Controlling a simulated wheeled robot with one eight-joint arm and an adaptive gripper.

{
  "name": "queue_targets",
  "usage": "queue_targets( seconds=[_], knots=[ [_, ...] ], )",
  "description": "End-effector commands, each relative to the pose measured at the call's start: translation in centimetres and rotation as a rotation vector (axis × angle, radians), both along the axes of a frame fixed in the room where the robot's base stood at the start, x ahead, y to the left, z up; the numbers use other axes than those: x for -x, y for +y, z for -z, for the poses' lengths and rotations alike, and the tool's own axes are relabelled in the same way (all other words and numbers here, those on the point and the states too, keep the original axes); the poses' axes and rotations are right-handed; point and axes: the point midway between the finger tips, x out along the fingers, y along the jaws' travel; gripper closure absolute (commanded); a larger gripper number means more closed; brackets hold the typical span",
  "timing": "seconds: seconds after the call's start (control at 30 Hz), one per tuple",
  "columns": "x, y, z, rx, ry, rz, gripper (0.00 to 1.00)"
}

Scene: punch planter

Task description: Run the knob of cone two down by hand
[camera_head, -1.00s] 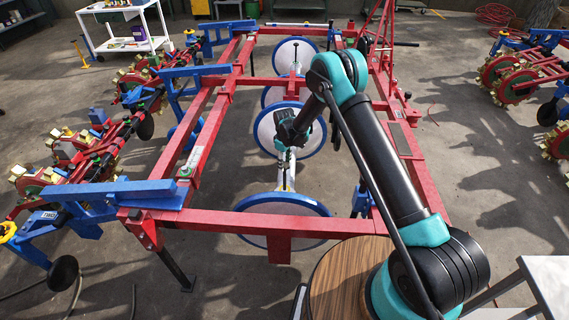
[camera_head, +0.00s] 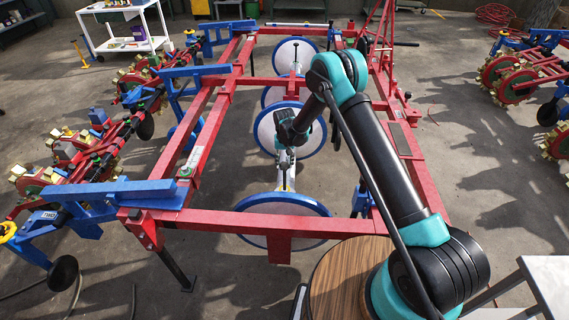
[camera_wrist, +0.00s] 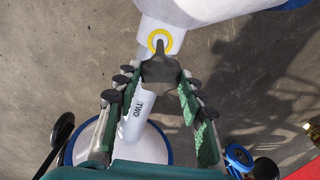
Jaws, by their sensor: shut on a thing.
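A white tube marked TWO (camera_wrist: 136,112) runs between white, blue-rimmed cones in the wrist view. A dark grey knob (camera_wrist: 160,70) with a narrow stem sits over it, just below a yellow ring (camera_wrist: 152,36). My gripper (camera_wrist: 157,84) has its green-padded fingers on either side of the knob and is shut on it; the exact contact is hard to see. In the head view my gripper (camera_head: 285,153) is low inside the red frame, by the white tube between the cone behind (camera_head: 268,133) and the front cone (camera_head: 262,204).
Red frame beams (camera_head: 345,223) surround the cones on the sides and front. Blue brackets and planter wheels (camera_head: 35,185) line the left, with another planter unit (camera_head: 515,80) at right. A white cart (camera_head: 125,40) stands back left. A wood-grained round top (camera_head: 340,280) is below my arm.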

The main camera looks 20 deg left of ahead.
Motion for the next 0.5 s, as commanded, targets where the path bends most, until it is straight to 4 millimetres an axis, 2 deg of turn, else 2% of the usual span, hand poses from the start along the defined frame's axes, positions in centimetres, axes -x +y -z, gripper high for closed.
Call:
queue_targets(
  seconds=[0.5],
  knots=[
    [-0.07,0.01,-0.03,-0.001,-0.003,0.463,0.89]
  ],
)
